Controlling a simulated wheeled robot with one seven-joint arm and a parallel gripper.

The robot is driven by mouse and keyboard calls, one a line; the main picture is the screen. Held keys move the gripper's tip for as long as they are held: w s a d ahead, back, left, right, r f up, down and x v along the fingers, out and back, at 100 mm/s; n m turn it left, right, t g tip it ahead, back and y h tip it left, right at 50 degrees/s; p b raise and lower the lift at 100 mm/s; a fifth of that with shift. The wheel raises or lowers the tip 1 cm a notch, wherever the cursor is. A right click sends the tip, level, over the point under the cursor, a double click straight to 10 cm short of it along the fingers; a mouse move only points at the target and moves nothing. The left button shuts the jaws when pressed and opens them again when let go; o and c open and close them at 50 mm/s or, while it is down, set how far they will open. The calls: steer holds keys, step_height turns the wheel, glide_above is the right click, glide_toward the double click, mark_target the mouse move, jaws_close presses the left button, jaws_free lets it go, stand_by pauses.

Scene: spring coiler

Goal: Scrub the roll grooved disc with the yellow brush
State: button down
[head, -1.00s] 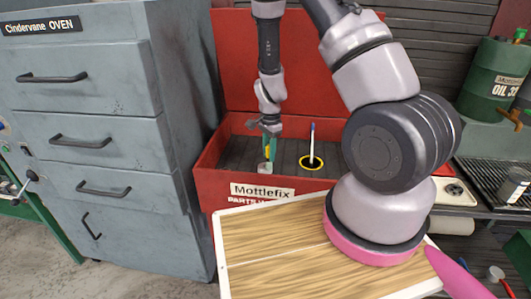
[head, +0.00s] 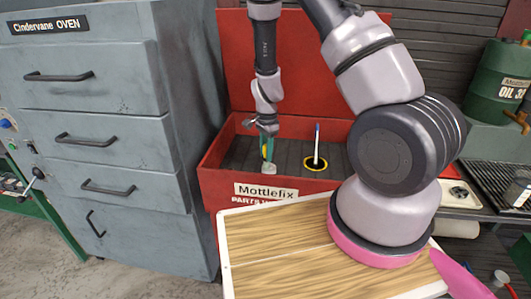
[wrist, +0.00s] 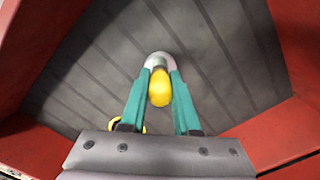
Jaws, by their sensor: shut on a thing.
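My gripper (head: 267,160) is shut on the yellow brush (wrist: 160,88), whose yellow handle sits between the teal fingers. It is low inside the red parts washer (head: 250,190). A pale grey rounded piece (wrist: 160,60) shows at the fingertips, below the yellow handle; it also shows in the head view (head: 262,182). I cannot tell whether it is the brush head, the grooved disc, or both together. No grooves can be made out, and any contact is hidden.
A yellow-rimmed dark round spot (head: 315,163) with a thin upright blue-tipped stick (head: 317,140) is right of my gripper. The washer's red walls surround it. A grey oven cabinet (head: 110,130) stands left; a wood-topped surface (head: 280,250) is in front.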

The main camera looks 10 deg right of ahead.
steer(key=shift+s+d, duration=0.25)
steer(key=shift+d, duration=0.3)
steer(key=shift+s+d, duration=0.2)
steer(key=shift+d, duration=0.35)
steer(key=shift+w+a+f, duration=0.1)
steer(key=shift+w+a, duration=0.2)
steer(key=shift+a, duration=0.45)
steer(key=shift+w+a+f, duration=0.1)
steer(key=shift+w+a, duration=0.15)
steer(key=shift+a, duration=0.5)
steer(key=shift+r, duration=0.2)
steer(key=shift+r, duration=3.45)
